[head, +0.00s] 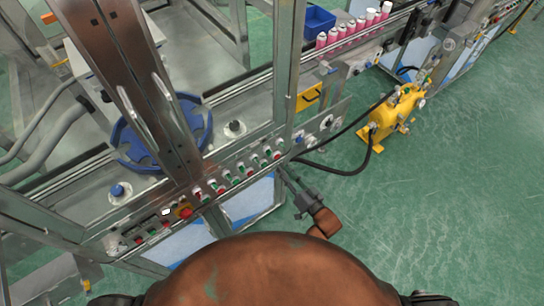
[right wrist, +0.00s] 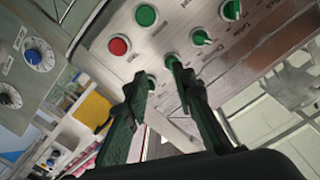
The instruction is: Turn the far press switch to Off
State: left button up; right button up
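A grey control panel (head: 238,175) runs along the front of the machine with a row of red and green buttons and switches. In the right wrist view its far end shows a red button (right wrist: 119,46), a green button (right wrist: 146,15) and green rotary switches (right wrist: 201,37). My right gripper (head: 285,175) is at the far end of this panel. In the right wrist view its fingers (right wrist: 157,74) are apart with nothing between them, and one fingertip overlaps a small green control. I cannot tell whether it touches. The labels are too small to read. My left gripper is not in view.
A panel with a blue knob (right wrist: 38,55) stands to the left in the right wrist view. A yellow pump (head: 395,112) with a black hose (head: 345,172) stands on the green floor to the right. Pink cans (head: 345,30) line the conveyor behind. A steel post rises near the panel.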

aim_at(269, 153)
jog(key=w+a+r, duration=0.1)
jog(key=w+a, duration=0.4)
jog(key=w, duration=0.1)
jog(key=shift+a+r+y, duration=0.15)
jog(key=shift+r+y, duration=0.15)
jog(key=shift+r, duration=0.1)
jog(key=shift+w, duration=0.1)
grip_shut()
